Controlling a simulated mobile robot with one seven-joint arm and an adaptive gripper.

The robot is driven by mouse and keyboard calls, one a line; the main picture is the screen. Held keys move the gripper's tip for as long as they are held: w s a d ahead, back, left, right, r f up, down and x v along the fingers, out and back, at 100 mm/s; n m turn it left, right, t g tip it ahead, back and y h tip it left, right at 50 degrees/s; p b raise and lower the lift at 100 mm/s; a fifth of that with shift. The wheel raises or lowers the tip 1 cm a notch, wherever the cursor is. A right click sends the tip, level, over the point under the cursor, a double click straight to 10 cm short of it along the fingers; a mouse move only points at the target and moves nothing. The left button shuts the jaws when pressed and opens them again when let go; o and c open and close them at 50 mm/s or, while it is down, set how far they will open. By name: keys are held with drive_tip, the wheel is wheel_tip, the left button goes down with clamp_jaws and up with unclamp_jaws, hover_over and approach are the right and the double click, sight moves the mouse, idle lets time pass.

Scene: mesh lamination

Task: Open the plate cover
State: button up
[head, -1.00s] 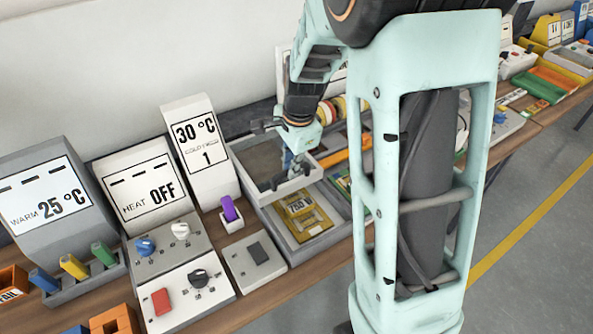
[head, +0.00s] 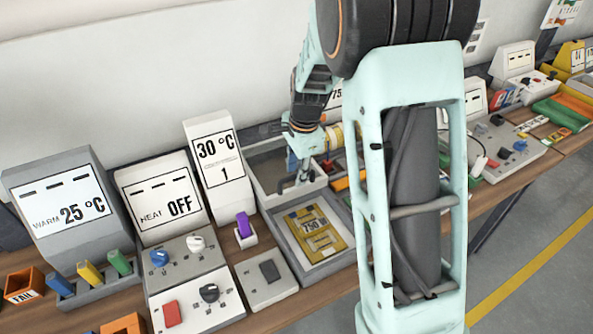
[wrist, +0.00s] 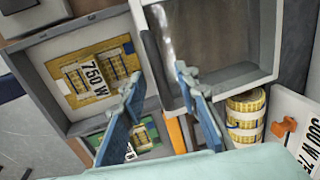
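The plate cover (head: 262,172), a shallow light-grey box with a dark inner face, stands raised at the back of the grey plate base (head: 283,248). In the base lies a yellow card marked 750 W (head: 315,232), fully uncovered. In the wrist view the cover (wrist: 222,45) is at upper right and the base (wrist: 48,97) at left. My gripper (head: 298,178) is at the cover's right front part. Its two blue fingers (wrist: 160,88) are spread apart, with the cover's pale edge near and between their tips. Whether they touch it is unclear.
Left of the base stand a 30 °C display (head: 214,165), a purple switch (head: 243,228), a HEAT OFF box (head: 165,200) and a WARM 25 °C box (head: 65,210). A yellow roll (wrist: 246,108) and an orange clip (wrist: 284,127) are right of my fingers.

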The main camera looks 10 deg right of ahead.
drive_tip(key=shift+r, duration=0.1)
wheel_tip(320, 180, up, 12)
drive_tip(key=s, duration=0.2)
drive_tip(key=shift+s+d+f, duration=0.15)
drive_tip(key=shift+d+f, duration=0.05)
drive_tip(key=shift+d, duration=0.15)
